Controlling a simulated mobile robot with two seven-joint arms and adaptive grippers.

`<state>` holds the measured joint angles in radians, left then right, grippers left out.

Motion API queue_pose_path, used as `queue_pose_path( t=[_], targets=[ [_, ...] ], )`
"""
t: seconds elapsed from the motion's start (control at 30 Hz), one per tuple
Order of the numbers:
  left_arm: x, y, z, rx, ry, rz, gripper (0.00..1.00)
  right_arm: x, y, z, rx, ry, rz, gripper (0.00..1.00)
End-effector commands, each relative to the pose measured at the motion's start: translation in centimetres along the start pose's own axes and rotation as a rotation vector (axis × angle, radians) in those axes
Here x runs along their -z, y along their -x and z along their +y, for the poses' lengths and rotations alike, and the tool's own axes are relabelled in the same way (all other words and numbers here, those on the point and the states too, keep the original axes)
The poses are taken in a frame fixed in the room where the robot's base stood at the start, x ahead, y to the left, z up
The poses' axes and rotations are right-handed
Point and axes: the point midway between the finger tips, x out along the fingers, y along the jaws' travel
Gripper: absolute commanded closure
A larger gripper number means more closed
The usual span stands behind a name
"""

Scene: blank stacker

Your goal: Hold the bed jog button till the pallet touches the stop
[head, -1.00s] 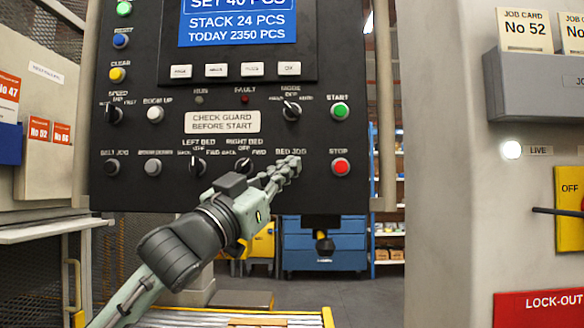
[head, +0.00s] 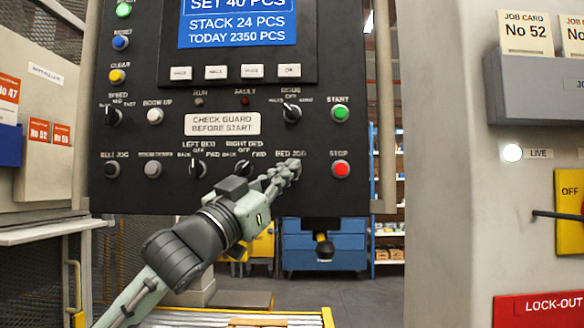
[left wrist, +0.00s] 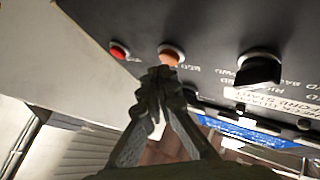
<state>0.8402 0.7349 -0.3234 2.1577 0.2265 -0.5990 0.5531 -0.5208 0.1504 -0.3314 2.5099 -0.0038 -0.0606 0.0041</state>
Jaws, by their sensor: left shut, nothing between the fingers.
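The bed jog button (left wrist: 171,53) shows as an orange-brown round cap in the left wrist view, on the dark control panel (head: 130,190). In the head view my gripper hides it under its "BED JOG" label. My left gripper (head: 287,171) is shut and empty, with its fingertips (left wrist: 163,75) at the button's near edge; I cannot tell if they press it. A slatted bed (head: 190,321) shows at the bottom of the head view, with a flat brown piece (head: 258,322) that may be part of the pallet. The stop for the pallet cannot be made out. My right gripper is out of view.
The red STOP button (head: 340,169) is just right of my gripper, with the green START button (head: 340,112) above it. Selector knobs, including the right bed knob (head: 243,168), sit to the left. A grey pillar (head: 450,200) stands at right.

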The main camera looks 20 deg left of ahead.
Motion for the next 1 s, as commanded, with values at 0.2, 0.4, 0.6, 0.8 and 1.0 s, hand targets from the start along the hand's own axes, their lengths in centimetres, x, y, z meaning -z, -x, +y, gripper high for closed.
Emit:
queue_pose_path(
  t=[0.2, 0.4, 0.6, 0.8, 1.0],
  targets=[
    [-0.04, -0.05, -0.04, 0.000, 0.000, 0.000, 1.00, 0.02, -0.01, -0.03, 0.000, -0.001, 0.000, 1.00],
    [-0.04, -0.10, -0.07, 0.000, 0.000, 0.001, 1.00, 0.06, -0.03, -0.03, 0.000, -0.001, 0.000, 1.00],
    [-0.15, -0.26, -0.19, 0.000, 0.001, 0.000, 1.00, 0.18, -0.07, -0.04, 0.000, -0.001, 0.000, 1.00],
    [-0.26, -0.43, -0.31, 0.000, 0.001, 0.001, 1.00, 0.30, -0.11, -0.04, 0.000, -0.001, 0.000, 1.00],
    [-0.39, -0.60, -0.43, 0.000, 0.001, 0.000, 1.00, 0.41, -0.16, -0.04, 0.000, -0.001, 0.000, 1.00]
  ],
)
